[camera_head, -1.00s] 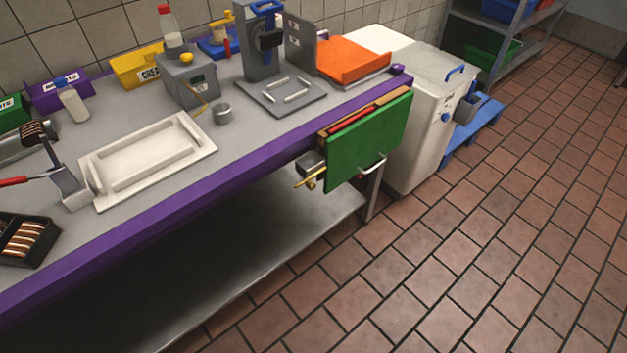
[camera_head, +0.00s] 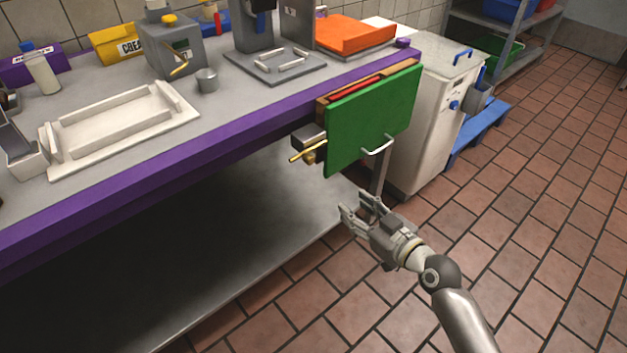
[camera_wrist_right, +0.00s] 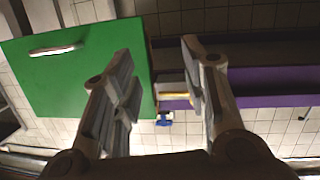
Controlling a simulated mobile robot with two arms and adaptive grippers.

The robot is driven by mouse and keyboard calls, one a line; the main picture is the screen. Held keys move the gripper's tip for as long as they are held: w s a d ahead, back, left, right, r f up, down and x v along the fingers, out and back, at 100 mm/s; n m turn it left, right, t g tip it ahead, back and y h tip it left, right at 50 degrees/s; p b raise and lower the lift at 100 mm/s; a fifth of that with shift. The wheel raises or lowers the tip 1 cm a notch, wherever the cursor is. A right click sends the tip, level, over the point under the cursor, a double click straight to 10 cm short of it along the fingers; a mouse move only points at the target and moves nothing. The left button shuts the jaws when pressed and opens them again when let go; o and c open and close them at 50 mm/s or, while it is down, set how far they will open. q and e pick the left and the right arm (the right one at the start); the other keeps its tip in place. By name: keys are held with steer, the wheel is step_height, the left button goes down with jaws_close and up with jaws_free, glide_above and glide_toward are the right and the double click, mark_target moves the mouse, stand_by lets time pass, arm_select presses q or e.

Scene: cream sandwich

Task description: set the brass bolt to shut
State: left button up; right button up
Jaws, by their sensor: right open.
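The brass bolt (camera_head: 306,151) sticks out at the left side of the green drawer front (camera_head: 372,122), by a small grey block under the purple bench edge. The drawer front stands out from the bench, with a pale bar handle (camera_head: 378,147). My right gripper (camera_head: 358,207) is open and empty, below and in front of the drawer front and apart from it. In the right wrist view the bolt (camera_wrist_right: 174,95) shows between the open fingers (camera_wrist_right: 160,85), farther off, beside the green panel (camera_wrist_right: 80,70). My left gripper is in neither view.
The grey bench top holds a white tray (camera_head: 120,130), a grey box (camera_head: 170,50) and an orange slab (camera_head: 355,35). A white bin (camera_head: 430,120) stands right of the drawer. A lower shelf (camera_head: 200,250) runs under the bench.

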mark_target(312, 162)
steer(key=s+a+r+n+y+b, duration=0.1)
steer(key=s+a+r+n+y, duration=0.15)
steer(key=r, duration=0.65)
steer(key=shift+t, duration=0.3)
steer(key=x, duration=1.1)
steer(key=shift+a+f, duration=0.1)
steer(key=shift+a, duration=0.2)
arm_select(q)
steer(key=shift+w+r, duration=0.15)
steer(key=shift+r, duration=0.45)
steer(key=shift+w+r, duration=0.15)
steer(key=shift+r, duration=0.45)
arm_select(e)
jaws_close()
